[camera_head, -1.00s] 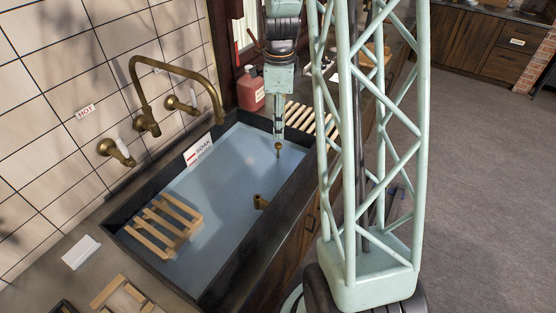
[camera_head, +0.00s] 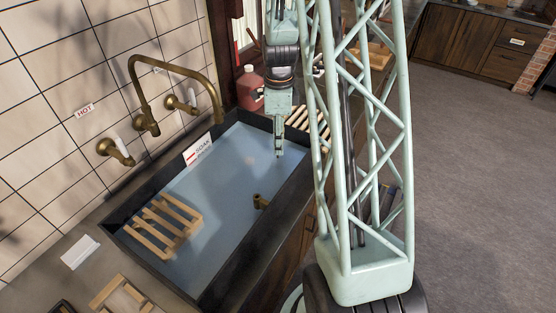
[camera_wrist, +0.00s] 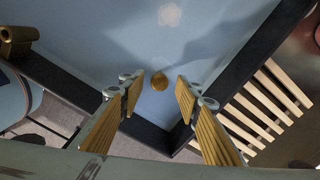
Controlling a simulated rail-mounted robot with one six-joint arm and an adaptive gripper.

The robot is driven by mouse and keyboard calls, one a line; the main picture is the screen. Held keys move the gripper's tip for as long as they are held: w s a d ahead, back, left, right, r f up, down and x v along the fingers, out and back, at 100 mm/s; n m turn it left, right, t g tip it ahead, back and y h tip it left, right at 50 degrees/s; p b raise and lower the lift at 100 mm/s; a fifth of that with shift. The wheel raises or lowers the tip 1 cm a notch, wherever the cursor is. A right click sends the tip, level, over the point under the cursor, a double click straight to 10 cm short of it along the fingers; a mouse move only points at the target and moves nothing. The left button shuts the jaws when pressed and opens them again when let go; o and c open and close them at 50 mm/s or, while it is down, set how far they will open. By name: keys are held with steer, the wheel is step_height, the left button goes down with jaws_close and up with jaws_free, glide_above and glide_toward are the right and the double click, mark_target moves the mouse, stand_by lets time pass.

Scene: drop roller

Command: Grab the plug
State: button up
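A round brass knob, which looks like the plug (camera_wrist: 160,82), shows in the wrist view over the blue sink basin. It lies just ahead of the gap between my fingertips. My gripper (camera_wrist: 158,92) is open, with its two ribbed, wood-coloured fingers apart and nothing held between them. In the head view my gripper (camera_head: 279,151) points down into the right, far part of the sink (camera_head: 225,235). The knob is not visible in the head view, where my gripper seems to cover it. I cannot tell whether a finger touches it.
A dark rim surrounds the sink. A wooden rack (camera_head: 166,226) lies at its near left, and slats (camera_wrist: 262,108) lie beyond the rim. A brass fitting (camera_head: 261,201) stands at the right wall. The brass tap (camera_head: 150,95) arches over the far left. A red bottle (camera_head: 250,92) stands behind.

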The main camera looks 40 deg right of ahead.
mark_target(278, 162)
steer(key=shift+f, duration=0.45)
steer(key=shift+f, duration=0.1)
steer(key=shift+a+f, duration=0.15)
steer(key=shift+f, duration=2.35)
steer(key=shift+w, duration=0.1)
jaws_close()
